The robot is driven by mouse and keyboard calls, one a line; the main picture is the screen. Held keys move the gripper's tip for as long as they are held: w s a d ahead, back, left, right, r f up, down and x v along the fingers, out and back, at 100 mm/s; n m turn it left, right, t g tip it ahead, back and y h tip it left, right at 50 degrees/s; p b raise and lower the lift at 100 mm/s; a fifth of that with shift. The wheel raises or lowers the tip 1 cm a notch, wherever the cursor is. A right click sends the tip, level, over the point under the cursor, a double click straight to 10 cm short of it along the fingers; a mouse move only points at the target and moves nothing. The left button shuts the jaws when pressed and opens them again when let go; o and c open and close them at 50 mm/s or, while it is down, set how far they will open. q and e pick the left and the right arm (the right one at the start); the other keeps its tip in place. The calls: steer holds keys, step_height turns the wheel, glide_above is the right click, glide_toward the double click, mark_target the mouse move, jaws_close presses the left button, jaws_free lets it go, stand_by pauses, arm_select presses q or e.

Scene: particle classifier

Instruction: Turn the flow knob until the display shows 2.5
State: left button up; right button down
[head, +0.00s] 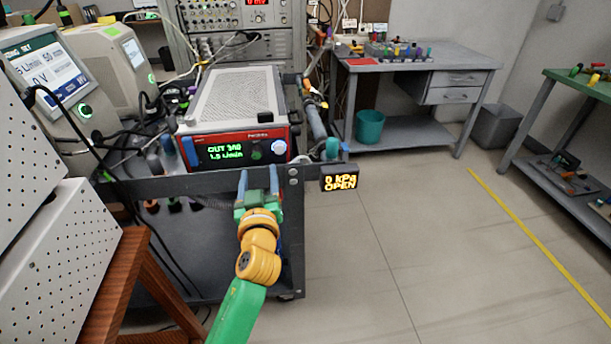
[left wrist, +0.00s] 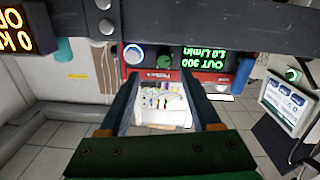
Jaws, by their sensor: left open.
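The classifier (head: 235,100) is a grey perforated box with a red-edged front, standing on the cart. Its display (head: 222,152) shows green text, an OUT line above an L/min line; the flow digits are too small to read surely. A green knob (head: 257,152), apparently the flow knob, sits right of the display, beside a pale blue-ringed round button (head: 278,147). The left wrist view shows the panel upside down, with the knob (left wrist: 165,61) and display (left wrist: 205,60). My left gripper (head: 259,177) is open and empty, below and in front of the knob, apart from it. My right gripper is not in view.
The cart's dark rail (head: 215,185) runs just below the panel. A small box reading 0 kPa OPEN (head: 341,182) hangs at its right corner. Cables and other instruments (head: 118,62) crowd the left. Open floor (head: 400,240) lies to the right.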

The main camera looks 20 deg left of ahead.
mark_target(256, 156)
arm_select(q)
steer(key=x, duration=0.6)
steer(key=shift+w+a+p, duration=0.1)
steer(key=shift+a+p, duration=0.25)
steer(key=shift+a, duration=0.2)
steer(key=shift+w+a+r, duration=0.1)
steer(key=shift+w+a, duration=0.05)
steer(key=shift+w, duration=0.25)
jaws_close()
